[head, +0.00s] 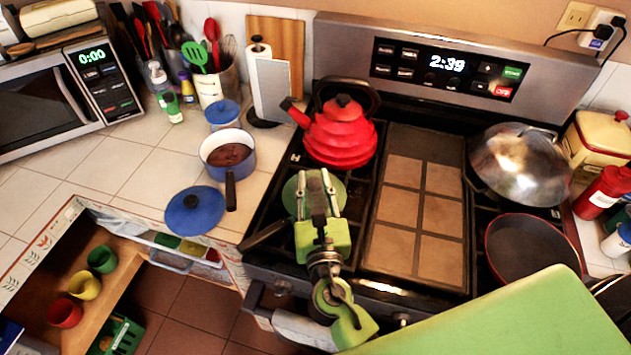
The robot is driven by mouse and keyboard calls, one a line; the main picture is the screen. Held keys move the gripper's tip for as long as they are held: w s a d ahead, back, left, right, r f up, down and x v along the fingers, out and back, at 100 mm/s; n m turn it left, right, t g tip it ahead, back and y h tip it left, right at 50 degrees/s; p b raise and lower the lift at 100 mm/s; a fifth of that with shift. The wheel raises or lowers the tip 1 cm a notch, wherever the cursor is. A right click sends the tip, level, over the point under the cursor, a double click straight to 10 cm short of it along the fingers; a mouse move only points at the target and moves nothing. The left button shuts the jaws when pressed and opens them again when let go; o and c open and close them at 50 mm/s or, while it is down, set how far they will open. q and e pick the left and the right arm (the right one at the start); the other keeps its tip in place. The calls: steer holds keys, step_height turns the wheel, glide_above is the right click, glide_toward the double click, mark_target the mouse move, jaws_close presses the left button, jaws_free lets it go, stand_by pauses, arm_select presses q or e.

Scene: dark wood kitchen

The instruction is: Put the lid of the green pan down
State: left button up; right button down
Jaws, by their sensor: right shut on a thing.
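My right gripper (317,190) is over the front left burner of the stove, pointing away from me. Its fingers are shut on the dark knob of the round green lid (290,194). I cannot tell whether the lid touches the pan's rim. My left gripper is not in view.
A red kettle (340,138) stands just behind the lid. A griddle (415,215) lies to the right, then a steel domed lid (520,165) and a dark pan (530,255). A blue pot (228,155) and blue lid (195,211) sit on the left counter.

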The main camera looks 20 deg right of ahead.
steer(key=shift+f, duration=0.25)
steer(key=shift+w+d+f, duration=0.1)
steer(key=shift+w+f, duration=0.05)
steer(key=shift+d+f+b, duration=0.1)
steer(key=shift+f+b, duration=0.1)
steer(key=shift+b, duration=0.1)
steer(key=c, duration=1.8)
jaws_free()
steer(key=shift+o, duration=0.5)
steer(key=shift+r, duration=0.3)
steer(key=shift+r+p, duration=0.4)
steer(key=shift+p, duration=0.2)
arm_select(q)
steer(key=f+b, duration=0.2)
steer(key=b, duration=0.1)
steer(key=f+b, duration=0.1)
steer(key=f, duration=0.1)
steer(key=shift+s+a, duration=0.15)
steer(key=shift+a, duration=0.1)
arm_select(e)
steer(key=v, duration=1.2)
steer(key=shift+f, duration=0.1)
